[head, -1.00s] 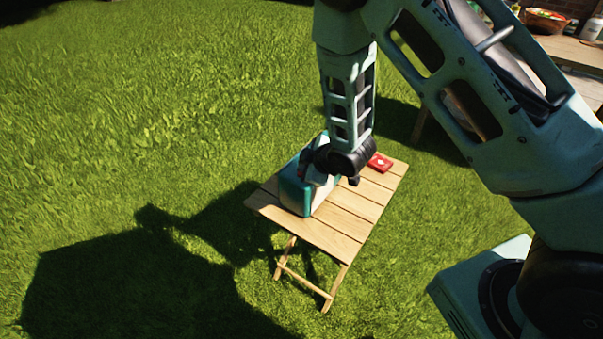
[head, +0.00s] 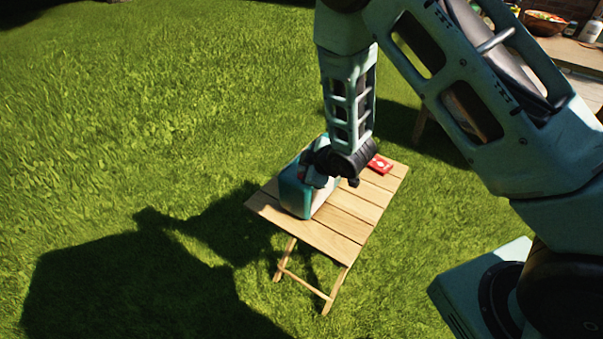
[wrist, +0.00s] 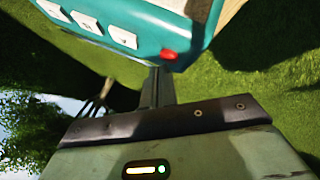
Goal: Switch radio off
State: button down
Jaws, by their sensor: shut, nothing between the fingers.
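The radio (head: 297,195) is a teal and pale box standing on the small wooden table (head: 335,239). In the wrist view the radio's teal top edge (wrist: 146,45) carries several white buttons and a red button (wrist: 169,55) near its corner. My gripper shows in the wrist view (wrist: 156,72), its narrow fingers shut and empty. The fingertips are at the radio's edge, just below and left of the red button; I cannot tell whether they touch it. In the head view my wrist hides part of the radio.
A red box (head: 380,164) lies on the table behind and right of the radio. Open grass surrounds the small table.

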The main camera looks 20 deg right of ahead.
jog(key=shift+r, duration=0.3)
notch_tip(320, 180, up, 6)
jog(key=p, duration=0.4)
dwell(0.6)
jog(key=s+a+r+m+g+p, duration=0.2)
jog(key=s+a+r+g, duration=0.15)
jog(key=s+r, duration=0.65)
jog(key=s+a+r+m+g+p, duration=0.1)
jog(key=s+a+r+m+g, duration=0.15)
jog(key=s+a+r, duration=0.65)
jog(key=s+d+r+g+h, duration=0.1)
jog(key=s+d, duration=0.2)
jog(key=s, duration=0.3)
jog(key=s+d+r+g+h+p, duration=0.1)
jog(key=s+d, duration=0.1)
jog(key=s, duration=0.5)
jog(key=shift+s+d+r+g, duration=0.25)
jog(key=shift+d+r+g, duration=0.05)
jog(key=shift+d+g, duration=0.1)
jog(key=shift+m, duration=0.25)
